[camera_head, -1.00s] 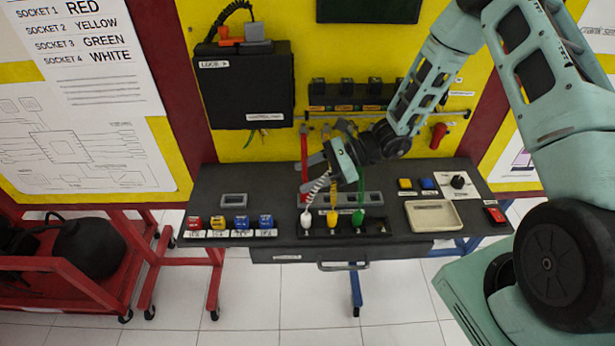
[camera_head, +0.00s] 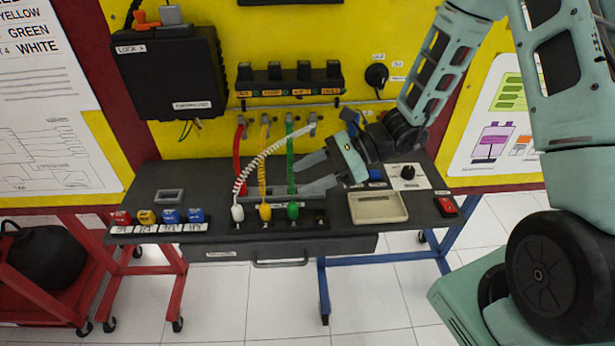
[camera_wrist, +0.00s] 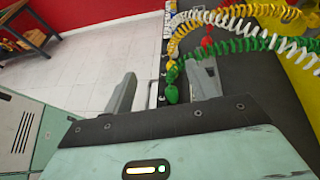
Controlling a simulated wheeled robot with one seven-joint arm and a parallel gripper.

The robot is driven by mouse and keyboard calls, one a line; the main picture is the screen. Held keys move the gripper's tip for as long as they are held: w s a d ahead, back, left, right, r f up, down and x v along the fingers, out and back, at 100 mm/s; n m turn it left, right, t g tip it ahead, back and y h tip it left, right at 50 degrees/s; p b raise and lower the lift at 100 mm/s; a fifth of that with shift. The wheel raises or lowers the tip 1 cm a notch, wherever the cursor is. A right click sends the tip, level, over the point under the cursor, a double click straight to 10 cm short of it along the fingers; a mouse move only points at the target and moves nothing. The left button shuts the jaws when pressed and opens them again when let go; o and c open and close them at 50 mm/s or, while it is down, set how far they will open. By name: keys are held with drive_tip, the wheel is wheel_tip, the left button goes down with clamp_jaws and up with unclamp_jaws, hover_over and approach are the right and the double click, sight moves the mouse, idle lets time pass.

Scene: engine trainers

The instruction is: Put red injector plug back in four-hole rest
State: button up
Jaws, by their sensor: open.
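The four-hole rest (camera_head: 308,223) is a black strip on the table's front edge. A white plug (camera_head: 237,213), a yellow plug (camera_head: 265,211) and a green plug (camera_head: 293,210) stand upright in it; its right end shows no plug. In the wrist view the green plug (camera_wrist: 172,93) shows between the spread fingers (camera_wrist: 163,88).
A beige tray (camera_head: 378,221) lies on the right of the table, with a red switch (camera_head: 446,206) beyond it. Several coloured blocks (camera_head: 158,217) stand at the front left. The hanging cords crowd the middle; the table's left rear is mostly clear.

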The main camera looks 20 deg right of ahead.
drive_tip(key=f, duration=0.3)
drive_tip(key=f+p, duration=0.1)
drive_tip(key=f, duration=0.2)
drive_tip(key=f+p, duration=0.1)
drive_tip(key=f, duration=0.2)
drive_tip(key=shift+s+d+f, duration=0.3)
drive_tip(key=shift+d+f, duration=0.2)
drive_tip(key=shift+d, duration=0.1)
drive_tip(key=b+v, duration=0.5)
drive_tip(key=v, duration=1.1)
drive_tip(key=shift+d+r, duration=0.2)
drive_tip(key=shift+r, duration=0.3)
drive_tip(key=shift+w, duration=0.1)
drive_tip(key=s+a+r+n+g+h, duration=0.1)
drive_tip(key=s+a+r+n+h, duration=0.3)
drive_tip(key=s+a+n, duration=0.5)
drive_tip(key=s+a+r+n+g+h, duration=0.1)
drive_tip(key=s+a+r+n+h, duration=0.4)
drive_tip(key=n, duration=1.3)
drive_tip(key=s+a+h, duration=0.3)
drive_tip(key=s+a, duration=0.2)
drive_tip(key=a, duration=0.1)
drive_tip(key=shift+a+r+n+h, duration=0.2)
drive_tip(key=shift+a+n+h, duration=0.1)
drive_tip(key=shift+h, duration=0.1)
